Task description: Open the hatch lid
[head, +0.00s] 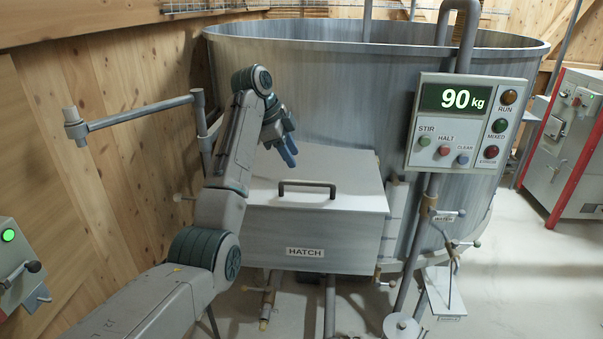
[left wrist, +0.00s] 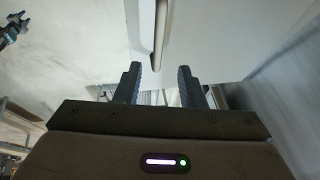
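The hatch lid (head: 350,168) is a pale grey metal cover lying shut on the box marked HATCH (head: 340,236). Its dark bar handle (head: 307,184) stands near the front edge; it also shows in the left wrist view as a pale bar (left wrist: 160,35). My left gripper (head: 289,146) is above the lid, behind and left of the handle in the head view. Its two fingers (left wrist: 159,84) are apart with nothing between them, and the handle lies ahead of them. A small dark, bluish shape at the left wrist view's upper left (left wrist: 12,27) looks like my right gripper; its fingers are unclear.
The large round tank (head: 340,90) rises behind the hatch. A control panel (head: 468,122) reading 90 kg stands to the right on a post. A grey pipe arm (head: 135,114) sticks out by the wooden wall at left. A red-edged cabinet (head: 570,140) stands far right.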

